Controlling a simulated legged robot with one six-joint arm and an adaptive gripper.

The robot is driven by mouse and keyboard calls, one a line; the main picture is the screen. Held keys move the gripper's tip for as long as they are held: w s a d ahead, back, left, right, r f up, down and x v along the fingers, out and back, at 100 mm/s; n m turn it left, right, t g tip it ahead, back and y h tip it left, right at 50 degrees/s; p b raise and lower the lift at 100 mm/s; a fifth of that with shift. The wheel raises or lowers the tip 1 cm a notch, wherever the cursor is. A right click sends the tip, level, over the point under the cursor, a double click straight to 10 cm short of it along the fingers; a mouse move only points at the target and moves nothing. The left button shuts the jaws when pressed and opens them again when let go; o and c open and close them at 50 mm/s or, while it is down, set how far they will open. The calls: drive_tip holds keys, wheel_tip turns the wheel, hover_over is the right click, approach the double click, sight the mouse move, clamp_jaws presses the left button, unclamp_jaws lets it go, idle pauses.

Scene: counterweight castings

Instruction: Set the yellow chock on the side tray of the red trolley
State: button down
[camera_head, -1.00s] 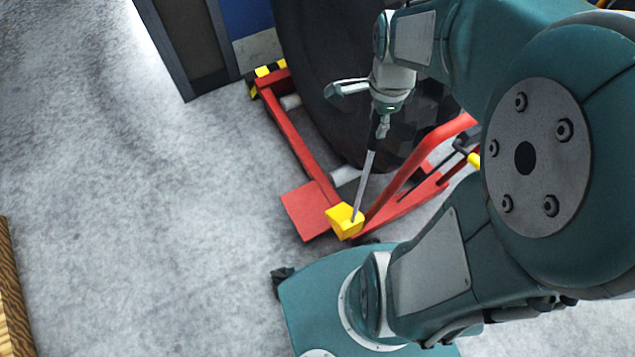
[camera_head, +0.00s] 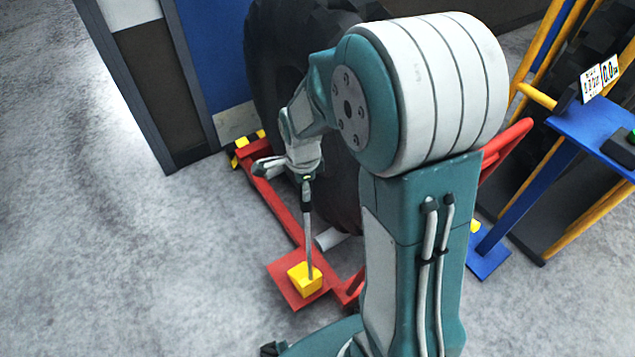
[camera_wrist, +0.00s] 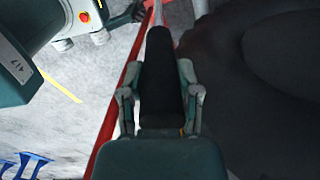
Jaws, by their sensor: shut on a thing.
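The yellow chock (camera_head: 304,279) is a small block at the lower end of a thin grey rod (camera_head: 308,238). My gripper (camera_head: 306,180) is shut on the upper, dark end of this rod, well above the block. In the wrist view a black grip (camera_wrist: 160,85) lies between my two fingers; the block is hidden there. The side tray (camera_head: 284,290) is a flat red plate on the red trolley (camera_head: 275,205). The chock appears over the tray, towards its right part. I cannot tell whether it touches the tray or hovers just above it.
A large black tyre (camera_head: 275,60) stands in the trolley, close beside my gripper. A grey-framed blue panel (camera_head: 215,55) is behind. A blue stand (camera_head: 590,125) with yellow bars is at the right. The floor left of the trolley is clear.

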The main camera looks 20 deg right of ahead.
drive_tip(key=shift+w+a+f, duration=0.15)
drive_tip(key=shift+w+f, duration=0.1)
drive_tip(key=shift+f, duration=0.55)
drive_tip(key=shift+w+a+f, duration=0.15)
drive_tip(key=shift+w+f, duration=0.05)
drive_tip(key=shift+f, duration=0.6)
drive_tip(key=shift+w+a+f, duration=0.15)
drive_tip(key=shift+w+f, duration=0.1)
drive_tip(key=shift+f, duration=0.65)
drive_tip(key=shift+c, duration=1.5)
unclamp_jaws()
